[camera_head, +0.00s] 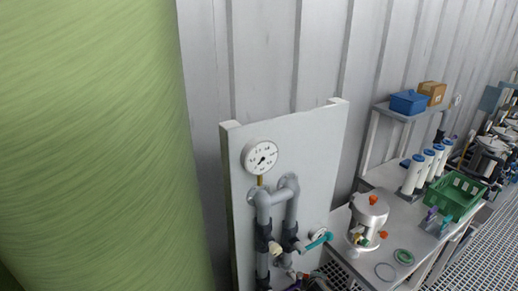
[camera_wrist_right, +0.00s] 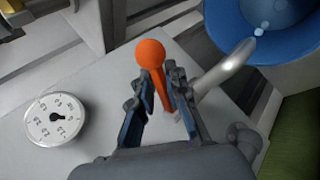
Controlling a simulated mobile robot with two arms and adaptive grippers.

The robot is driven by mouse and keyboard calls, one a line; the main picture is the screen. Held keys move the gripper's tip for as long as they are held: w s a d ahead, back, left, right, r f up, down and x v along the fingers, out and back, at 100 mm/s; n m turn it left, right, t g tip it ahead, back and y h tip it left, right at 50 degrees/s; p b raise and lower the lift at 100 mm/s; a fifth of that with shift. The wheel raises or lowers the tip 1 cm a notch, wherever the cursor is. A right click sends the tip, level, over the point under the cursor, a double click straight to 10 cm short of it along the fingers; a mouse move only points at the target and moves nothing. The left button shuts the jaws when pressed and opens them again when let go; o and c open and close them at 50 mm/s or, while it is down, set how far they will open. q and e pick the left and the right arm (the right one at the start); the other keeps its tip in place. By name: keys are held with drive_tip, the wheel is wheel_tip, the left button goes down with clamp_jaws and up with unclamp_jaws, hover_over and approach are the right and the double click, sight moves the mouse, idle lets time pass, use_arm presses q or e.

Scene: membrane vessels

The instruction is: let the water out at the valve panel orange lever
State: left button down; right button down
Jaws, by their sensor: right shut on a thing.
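The orange lever with a round ball knob (camera_wrist_right: 150,54) stands between the two fingers of my right gripper (camera_wrist_right: 160,92) in the right wrist view, and the fingers are shut on its stem. A grey bent spout (camera_wrist_right: 226,68) rises beside it and ends over a blue round vessel (camera_wrist_right: 222,33). Pale round spots, perhaps drops, show at the spout's mouth. In the head view the grey valve panel (camera_head: 293,135) carries pipes (camera_head: 291,208), a teal lever (camera_head: 319,241) and a cream knob (camera_head: 275,248). The orange lever is not clear there. My left gripper is not in view.
A round gauge (camera_head: 262,157) sits high on the panel and a dial shows in the wrist view (camera_wrist_right: 55,118). A large green cylinder (camera_head: 95,140) fills the left.

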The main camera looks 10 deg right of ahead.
drive_tip(key=shift+w+d+f+n+t+y, duration=0.1)
drive_tip(key=shift+w+d+n+t+y, duration=0.25)
drive_tip(key=shift+n+y, duration=0.5)
drive_tip(key=shift+w+d+n+y+b, duration=0.15)
drive_tip(key=shift+w+n+y, duration=0.25)
drive_tip(key=shift+n, duration=0.3)
drive_tip(key=shift+w+a+n+y+b, duration=0.15)
drive_tip(key=shift+w+n+y, duration=0.1)
drive_tip(key=shift+n+y, duration=0.35)
drive_tip(key=shift+w+d+n+y+b, duration=0.15)
drive_tip(key=shift+w+n+y, duration=0.2)
drive_tip(key=shift+n, duration=0.4)
drive_tip(key=n+y+b, duration=0.1)
drive_tip(key=b, duration=0.3)
drive_tip(key=w+n+y+b, duration=0.1)
drive_tip(key=b, duration=0.3)
drive_tip(key=n+y+b, duration=0.1)
drive_tip(key=n+b, duration=0.1)
drive_tip(key=b, duration=0.2)
drive_tip(key=shift+w+a, duration=0.2)
drive_tip(key=shift+w, duration=0.15)
drive_tip(key=c, duration=1.3)
unclamp_jaws()
drive_tip(key=shift+w, duration=0.1)
